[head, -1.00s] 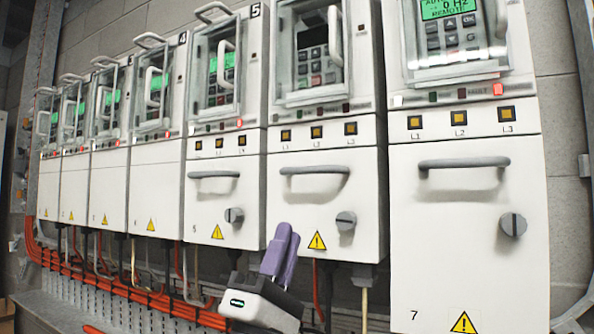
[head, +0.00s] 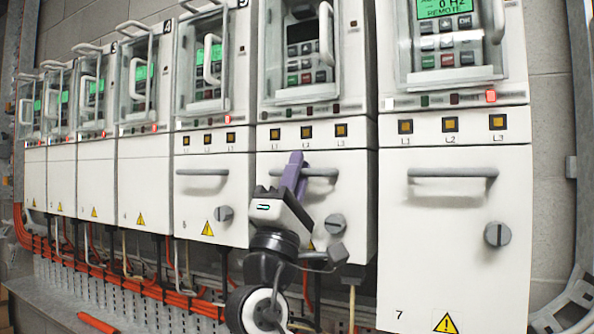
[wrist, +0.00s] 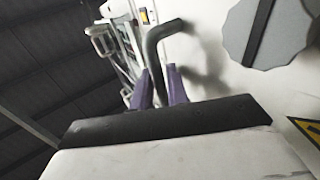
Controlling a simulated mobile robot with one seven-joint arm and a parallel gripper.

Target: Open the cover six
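Drive six is the cabinet second from the right in the head view. Its lower white cover (head: 285,218) is shut, with a grey bar handle (head: 322,172) near the top and a round grey knob (head: 335,224) at lower right. My gripper (head: 294,160) is at the left end of this handle, its purple fingers pointing up. In the wrist view, the dark handle (wrist: 153,45) passes between the two purple fingers (wrist: 159,80). Whether both fingers press on it cannot be told. The knob (wrist: 265,30) shows at upper right. Drive six's clear upper cover (head: 301,50) is also shut.
Cabinet seven (head: 452,230) stands to the right, with its own handle (head: 452,173) and knob (head: 497,235). Cabinet five (head: 212,213) is close on the left. Orange cables (head: 150,282) run below the row. Free space lies in front of the cabinets.

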